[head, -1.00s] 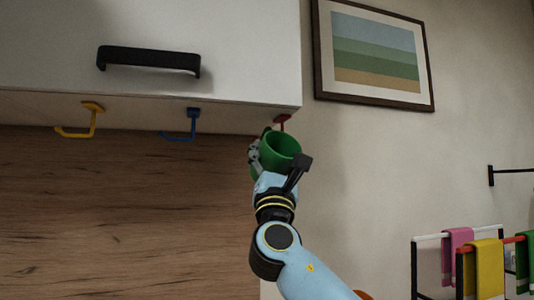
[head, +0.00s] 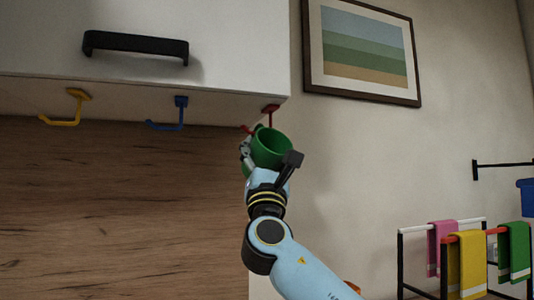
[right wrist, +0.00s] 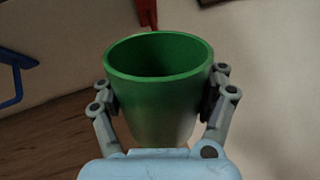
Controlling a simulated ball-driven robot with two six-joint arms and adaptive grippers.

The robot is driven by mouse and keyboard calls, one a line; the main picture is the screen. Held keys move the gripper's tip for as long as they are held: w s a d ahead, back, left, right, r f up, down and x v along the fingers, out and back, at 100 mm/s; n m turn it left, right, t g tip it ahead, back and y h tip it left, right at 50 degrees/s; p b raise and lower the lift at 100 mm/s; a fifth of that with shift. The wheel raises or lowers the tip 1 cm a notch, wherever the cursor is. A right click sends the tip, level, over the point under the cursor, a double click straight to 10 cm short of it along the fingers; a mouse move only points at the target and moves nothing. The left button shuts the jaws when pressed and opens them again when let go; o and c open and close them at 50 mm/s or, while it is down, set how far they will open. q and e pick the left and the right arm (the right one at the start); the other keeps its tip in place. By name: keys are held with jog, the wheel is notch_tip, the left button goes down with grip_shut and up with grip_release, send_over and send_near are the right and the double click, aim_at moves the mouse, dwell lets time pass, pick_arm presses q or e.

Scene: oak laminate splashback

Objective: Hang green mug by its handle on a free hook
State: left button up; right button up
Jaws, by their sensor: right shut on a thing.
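The green mug (head: 271,149) is in my right gripper (head: 268,160), just below the red hook (head: 270,110) at the right end of the cabinet underside. In the right wrist view, the fingers of my right gripper (right wrist: 160,104) press on both sides of the mug (right wrist: 158,98), open rim up. The red hook (right wrist: 147,12) shows there behind the rim. A bit of green at the mug's far upper left may be its handle; it is mostly hidden. The yellow hook (head: 68,108) and blue hook (head: 172,115) hang empty to the left. My left gripper is out of view.
The white cabinet (head: 220,60) with a black handle (head: 135,45) is above the hooks, over a wood splashback (head: 110,210). A framed picture (head: 362,50) hangs right of the cabinet. A rack with towels (head: 467,265) stands at lower right.

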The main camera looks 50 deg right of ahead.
jog(key=o, duration=1.5)
jog(key=shift+a+f, duration=0.1)
jog(key=shift+f, duration=0.1)
jog(key=v, duration=1.1)
jog(key=shift+s+a+f, duration=0.15)
jog(key=shift+s+f, duration=0.05)
jog(key=shift+s, duration=0.1)
